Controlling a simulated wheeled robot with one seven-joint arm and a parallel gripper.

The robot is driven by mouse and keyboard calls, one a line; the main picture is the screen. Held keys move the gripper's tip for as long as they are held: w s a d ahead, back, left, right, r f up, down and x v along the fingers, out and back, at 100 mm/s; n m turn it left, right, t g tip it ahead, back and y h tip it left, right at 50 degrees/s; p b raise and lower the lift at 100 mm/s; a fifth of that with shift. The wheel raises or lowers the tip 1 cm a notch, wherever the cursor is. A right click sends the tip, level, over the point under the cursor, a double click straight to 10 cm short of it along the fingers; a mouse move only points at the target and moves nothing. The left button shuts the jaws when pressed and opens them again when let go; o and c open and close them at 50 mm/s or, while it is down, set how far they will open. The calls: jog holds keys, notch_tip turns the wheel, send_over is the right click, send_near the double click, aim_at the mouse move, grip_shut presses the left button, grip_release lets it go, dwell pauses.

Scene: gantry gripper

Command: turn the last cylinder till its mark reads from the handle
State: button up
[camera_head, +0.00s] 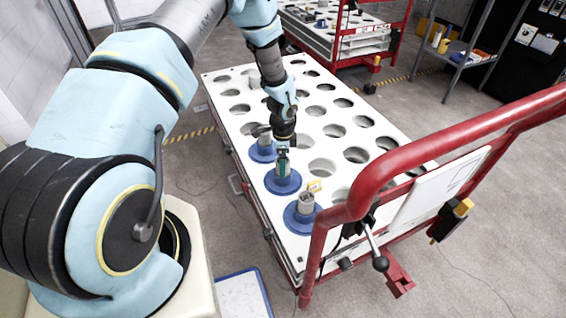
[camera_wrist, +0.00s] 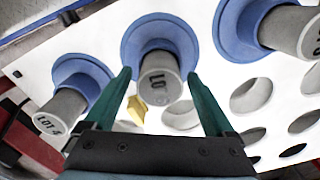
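Three grey cylinders in blue flanged collars stand along the left edge of a white perforated cart top (camera_head: 405,151). My gripper (camera_head: 283,150) is over the middle cylinder (camera_wrist: 158,78). In the wrist view its two green fingers are open, one on each side of that cylinder, with small gaps. Its black end mark looks roughly upside down there. The cylinder nearest the red handle (camera_head: 420,145) is at the front (camera_head: 307,203); its mark, in the wrist view at left (camera_wrist: 50,122), looks like "LOT 4", tilted. The far cylinder (camera_wrist: 290,32) is cut off at the wrist view's right edge.
A yellow piece (camera_wrist: 137,108) shows beside the left finger; a yellow tag (camera_head: 314,186) is by the front cylinder. Empty round holes fill the rest of the top. A second red cart (camera_head: 345,40) and a shelf (camera_head: 460,55) stand behind. A blue-edged tray (camera_head: 243,295) lies lower front.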

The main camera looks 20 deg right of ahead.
jog(key=shift+o, duration=0.4)
notch_tip(320, 180, up, 11)
jog(key=shift+f, duration=0.1)
jog(key=w+a+r+n+p, duration=0.1)
jog(key=a+r+n+p, duration=0.3)
jog(key=a+r+n, duration=0.9)
jog(key=s+a+r+n+p, duration=0.2)
jog(key=s+a+r+n, duration=0.2)
jog(key=a+r, duration=0.4)
jog(key=s+a+r+n+t+p, duration=0.1)
jog(key=s+a+r+n, duration=0.3)
jog(key=a+r, duration=0.4)
notch_tip(320, 180, up, 2)
jog(key=shift+s+a+r+t+p, duration=0.25)
jog(key=shift+s+t+p, duration=0.05)
jog(key=shift+s+p, duration=0.45)
jog(key=shift+w, duration=0.1)
